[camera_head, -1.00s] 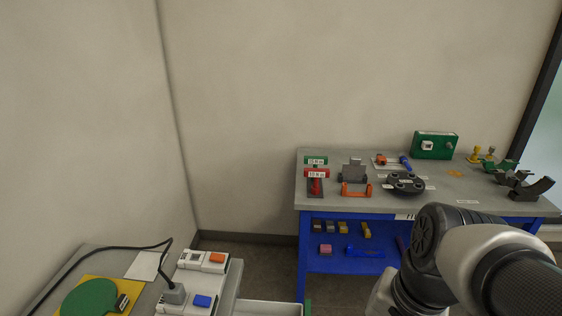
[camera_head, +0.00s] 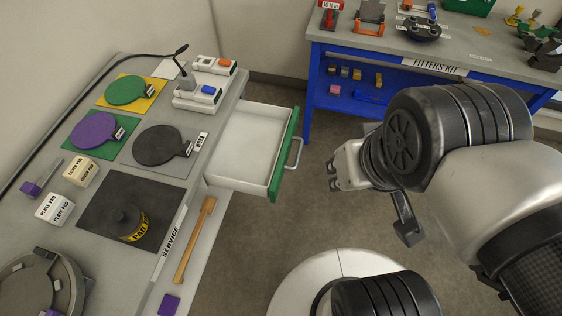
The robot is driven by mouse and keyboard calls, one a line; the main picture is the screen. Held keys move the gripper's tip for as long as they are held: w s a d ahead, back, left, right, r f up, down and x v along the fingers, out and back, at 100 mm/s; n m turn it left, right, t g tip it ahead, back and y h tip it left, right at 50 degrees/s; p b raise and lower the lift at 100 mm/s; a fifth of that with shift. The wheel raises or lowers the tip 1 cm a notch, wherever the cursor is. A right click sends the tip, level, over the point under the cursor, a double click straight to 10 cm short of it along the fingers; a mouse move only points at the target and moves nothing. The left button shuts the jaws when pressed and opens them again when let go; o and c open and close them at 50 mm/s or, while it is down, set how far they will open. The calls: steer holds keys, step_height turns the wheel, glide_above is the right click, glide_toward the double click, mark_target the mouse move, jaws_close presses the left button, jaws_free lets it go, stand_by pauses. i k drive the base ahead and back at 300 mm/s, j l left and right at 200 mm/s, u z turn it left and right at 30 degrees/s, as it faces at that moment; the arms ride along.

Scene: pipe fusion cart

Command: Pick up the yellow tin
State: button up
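A dark, knobbed round item with a yellow band lettered "PAD" (camera_head: 128,226) stands on a black mat (camera_head: 93,208) on the grey bench at left. It is the only tin-like thing with yellow that I can make out; I cannot tell for sure that it is the yellow tin. My gripper (camera_head: 340,170) is partly in view at the end of my arm, over the floor right of the bench and well apart from that item. Its fingers do not show clearly enough to tell open from shut.
An open white drawer with a green front (camera_head: 283,155) sticks out from the bench toward my arm. Green, purple and black paddles lie on mats behind. A blue table (camera_head: 330,105) stands at the back right.

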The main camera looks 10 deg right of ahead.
mark_target(142, 230)
steer(key=k+l+u, duration=0.25)
steer(key=j+u, duration=0.15)
steer(key=u, duration=1.35)
steer(key=i+j+z, duration=0.45)
steer(key=j, duration=0.15)
steer(key=i+j+z, duration=0.1)
steer(key=j+z, duration=0.15)
steer(key=j, duration=0.1)
